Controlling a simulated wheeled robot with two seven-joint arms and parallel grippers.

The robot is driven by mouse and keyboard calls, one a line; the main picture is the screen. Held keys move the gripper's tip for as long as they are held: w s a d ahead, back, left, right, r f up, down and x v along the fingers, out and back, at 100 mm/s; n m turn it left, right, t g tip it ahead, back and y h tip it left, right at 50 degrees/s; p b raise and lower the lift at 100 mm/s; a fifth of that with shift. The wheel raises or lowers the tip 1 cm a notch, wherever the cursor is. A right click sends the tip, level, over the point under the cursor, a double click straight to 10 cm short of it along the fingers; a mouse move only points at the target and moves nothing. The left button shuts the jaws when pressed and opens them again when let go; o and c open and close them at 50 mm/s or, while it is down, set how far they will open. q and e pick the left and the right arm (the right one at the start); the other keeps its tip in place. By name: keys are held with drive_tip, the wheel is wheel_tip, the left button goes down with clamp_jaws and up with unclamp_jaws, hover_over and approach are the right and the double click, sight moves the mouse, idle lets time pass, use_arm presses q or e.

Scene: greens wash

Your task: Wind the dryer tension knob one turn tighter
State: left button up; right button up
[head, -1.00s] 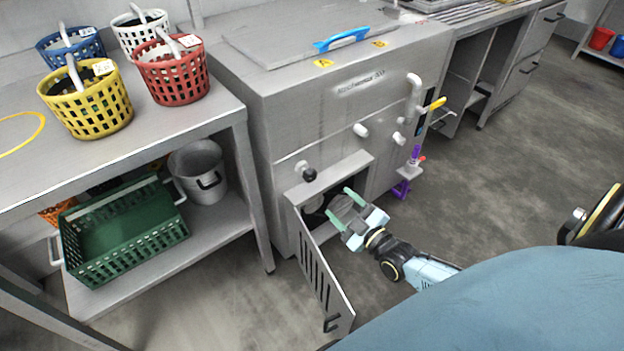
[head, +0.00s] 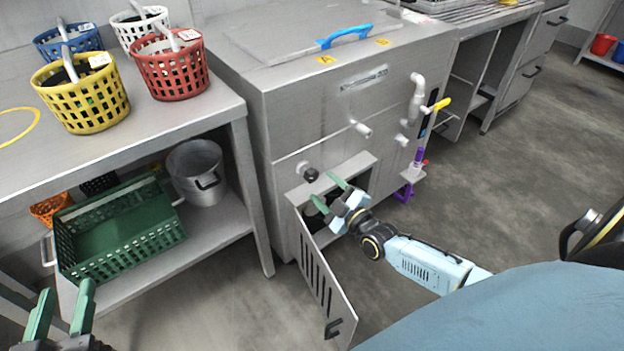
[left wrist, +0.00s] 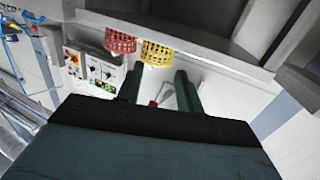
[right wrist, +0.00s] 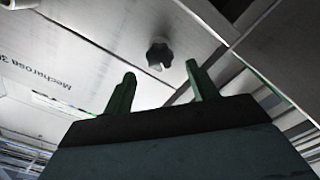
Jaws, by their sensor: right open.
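A black lobed knob (head: 310,174) sits on the front of the steel washing machine (head: 300,115), just above an open hatch. The right wrist view shows the knob (right wrist: 159,55) beyond and between the fingertips, apart from them. My right gripper (head: 326,190) is open and empty, in front of the hatch opening and slightly below and right of the knob. Its upper finger lies near the knob in the head view. My left gripper (head: 64,296) is open and empty at the lower left, far from the knob.
The hatch door (head: 322,280) hangs open below my right gripper. White pipes and a yellow-handled valve (head: 440,104) stand out at the machine's right. A bench with baskets (head: 92,100), a green crate (head: 120,235) and a steel pot (head: 197,170) is at left.

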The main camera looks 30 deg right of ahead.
sight(314, 178)
drive_tip(key=w+b, duration=0.1)
drive_tip(key=w, duration=0.1)
drive_tip(key=w+b, duration=0.1)
drive_tip(key=w, duration=0.1)
drive_tip(key=shift+w+a, duration=0.2)
drive_tip(key=shift+w, duration=0.2)
use_arm(q)
wheel_tip(314, 178, up, 9)
drive_tip(key=s+t+h, duration=0.2)
drive_tip(key=t, duration=0.4)
drive_tip(key=shift+s+d+f+t+b, duration=0.15)
drive_tip(key=shift+d+t+b, duration=0.2)
drive_tip(key=shift+d+t, duration=0.05)
use_arm(e)
drive_tip(key=shift+w, duration=0.7)
drive_tip(key=c, duration=1)
